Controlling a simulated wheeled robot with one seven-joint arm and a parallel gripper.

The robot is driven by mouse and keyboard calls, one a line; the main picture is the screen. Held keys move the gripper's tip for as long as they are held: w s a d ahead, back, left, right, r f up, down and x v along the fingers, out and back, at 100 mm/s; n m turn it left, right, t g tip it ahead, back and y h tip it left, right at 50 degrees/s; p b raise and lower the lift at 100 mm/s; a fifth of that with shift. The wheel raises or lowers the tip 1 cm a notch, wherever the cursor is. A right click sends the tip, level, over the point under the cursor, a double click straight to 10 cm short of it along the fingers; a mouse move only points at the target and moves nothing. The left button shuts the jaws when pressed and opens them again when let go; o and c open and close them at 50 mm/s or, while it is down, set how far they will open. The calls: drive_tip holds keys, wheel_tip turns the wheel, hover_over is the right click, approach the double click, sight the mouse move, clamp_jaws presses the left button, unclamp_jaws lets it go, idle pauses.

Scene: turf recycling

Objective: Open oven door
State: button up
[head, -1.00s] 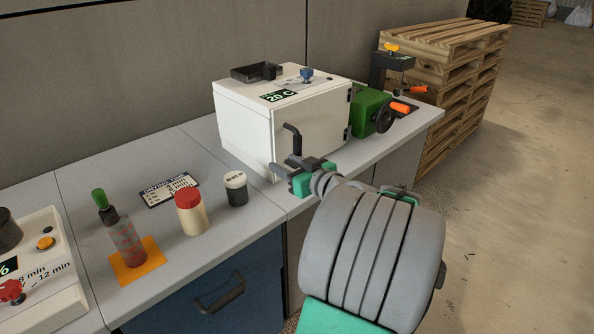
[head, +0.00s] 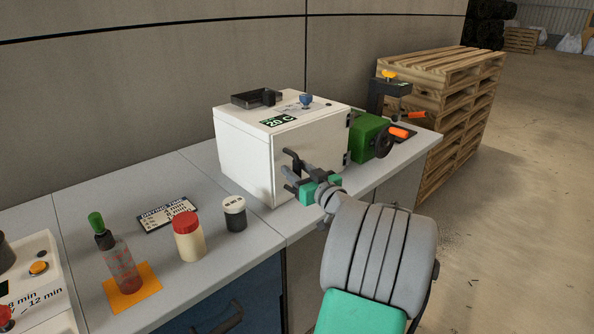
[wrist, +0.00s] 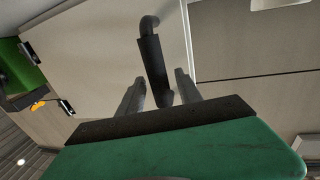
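The oven is a white box (head: 240,150) on the bench with a "20 C" label on top. Its door (head: 325,145) is shut and faces right-front, with dark hinges on its right edge. The black door handle (head: 290,155) is near the door's left edge; it also shows in the wrist view (wrist: 152,62). My gripper (head: 292,180) is at the handle. In the wrist view its two fingers (wrist: 158,92) are apart, one on each side of the handle's end, with gaps visible. The handle's lower end is between the fingers.
A green machine (head: 369,137) with orange-handled parts stands right of the oven. Bottles and a jar (head: 188,237) stand on the bench (head: 190,185) at left. Stacked pallets (head: 460,110) stand behind at right. The floor (head: 510,220) at right is clear.

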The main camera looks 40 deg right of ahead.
clamp_jaws()
idle(1.2)
